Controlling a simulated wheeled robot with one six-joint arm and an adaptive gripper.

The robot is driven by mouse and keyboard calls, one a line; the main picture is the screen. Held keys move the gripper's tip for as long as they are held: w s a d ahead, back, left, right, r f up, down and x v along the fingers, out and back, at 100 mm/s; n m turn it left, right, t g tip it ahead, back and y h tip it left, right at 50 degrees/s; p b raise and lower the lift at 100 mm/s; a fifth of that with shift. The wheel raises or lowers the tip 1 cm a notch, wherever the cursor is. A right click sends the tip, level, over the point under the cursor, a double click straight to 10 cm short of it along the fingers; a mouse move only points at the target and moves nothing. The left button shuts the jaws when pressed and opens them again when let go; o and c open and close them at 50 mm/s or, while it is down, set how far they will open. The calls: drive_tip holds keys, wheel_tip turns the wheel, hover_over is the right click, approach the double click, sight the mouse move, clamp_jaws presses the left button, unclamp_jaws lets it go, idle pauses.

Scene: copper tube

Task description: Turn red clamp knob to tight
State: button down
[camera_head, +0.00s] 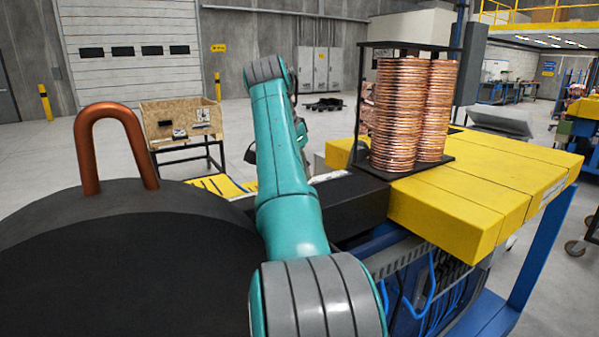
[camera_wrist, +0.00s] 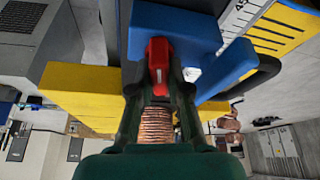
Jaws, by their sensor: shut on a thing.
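The red clamp knob (camera_wrist: 158,55) is at the upper middle of the wrist view, set against a blue block (camera_wrist: 205,33). My gripper (camera_wrist: 158,74) has its dark fingers on both sides of the knob and is shut on it. The knob appears as an upright red bar in this view. How far it is turned cannot be read. In the head view my teal arm reaches away over the bench and hides the knob and the gripper.
Stacked copper coils (camera_head: 400,115) stand in a black rack on the yellow bench top (camera_head: 480,190), right of my arm. The coils also show between the fingers in the wrist view (camera_wrist: 157,126). A wooden crate (camera_head: 180,119) stands back left. A ruler-like scale (camera_wrist: 238,20) lies beside the blue block.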

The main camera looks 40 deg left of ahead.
drive_tip(key=shift+m+h, duration=0.3)
drive_tip(key=shift+m, duration=0.6)
drive_tip(key=c, duration=1.1)
unclamp_jaws()
